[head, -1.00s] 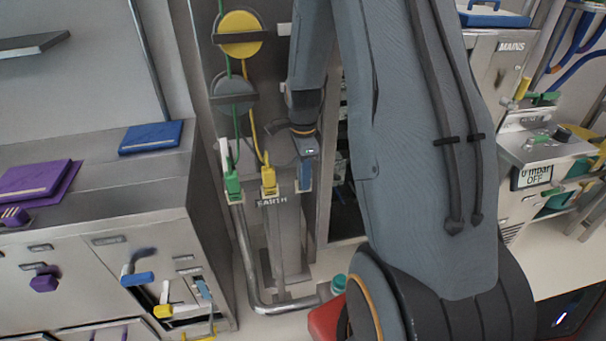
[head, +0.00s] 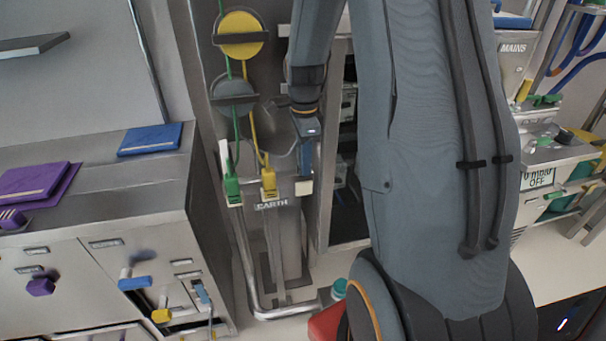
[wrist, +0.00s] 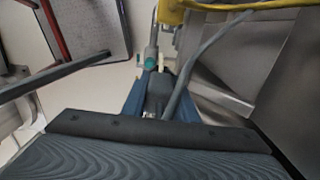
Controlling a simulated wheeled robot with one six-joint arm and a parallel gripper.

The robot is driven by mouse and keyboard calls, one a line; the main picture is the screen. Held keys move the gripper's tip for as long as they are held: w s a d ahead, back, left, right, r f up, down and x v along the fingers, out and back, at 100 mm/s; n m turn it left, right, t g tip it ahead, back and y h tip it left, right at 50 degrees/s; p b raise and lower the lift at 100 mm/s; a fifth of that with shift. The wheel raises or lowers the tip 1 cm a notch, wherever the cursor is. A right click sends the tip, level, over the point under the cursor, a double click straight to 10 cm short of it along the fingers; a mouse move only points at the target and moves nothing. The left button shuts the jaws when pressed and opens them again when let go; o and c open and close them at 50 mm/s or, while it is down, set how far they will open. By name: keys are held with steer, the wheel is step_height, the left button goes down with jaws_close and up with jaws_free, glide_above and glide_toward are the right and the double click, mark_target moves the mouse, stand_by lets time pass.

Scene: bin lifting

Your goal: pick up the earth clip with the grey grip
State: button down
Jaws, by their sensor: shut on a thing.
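The earth clip with the grey grip (wrist: 157,95) is between the blue fingers of my gripper (wrist: 160,97) in the wrist view, with a grey cable running up from it. In the head view my gripper (head: 305,160) points down at the right end of the EARTH bar (head: 272,204). The clip's pale lower end (head: 303,187) shows just below the fingers, and its grip is mostly hidden. I cannot tell whether the clip touches the bar. The green clip (head: 232,188) and the yellow clip (head: 268,184) sit on the bar to the left.
A yellow reel (head: 240,35) and a grey reel (head: 234,95) hang above the bar with cables running down. A metal cabinet (head: 100,205) stands at left. A bent pipe (head: 250,270) runs down below the bar. A red object (head: 326,322) is low beside my base.

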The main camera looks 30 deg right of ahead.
step_height(320, 180, up, 22)
steer(key=b, duration=0.3)
steer(key=shift+r, duration=0.1)
stand_by(0.4)
